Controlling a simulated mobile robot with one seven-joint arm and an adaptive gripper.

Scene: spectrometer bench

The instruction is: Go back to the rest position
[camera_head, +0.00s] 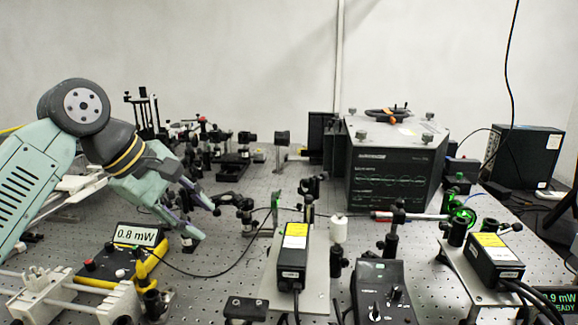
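My gripper (208,224) is at the left of the head view, at the end of my teal and dark grey arm. It points down and to the right over the optical bench (225,262). Its two fingers are spread apart, and I see nothing held between them. The fingertips appear close to small dark optical mounts, but I cannot tell whether they touch. A power meter reading 0.8 mW (136,235) sits below and left of the gripper.
Two black laser boxes with yellow labels (293,257) (494,262) stand on plates. A black controller (382,292) lies between them. A large dark instrument (392,165) stands behind. Several small optics crowd the back left. A thin cable crosses the bench near the gripper.

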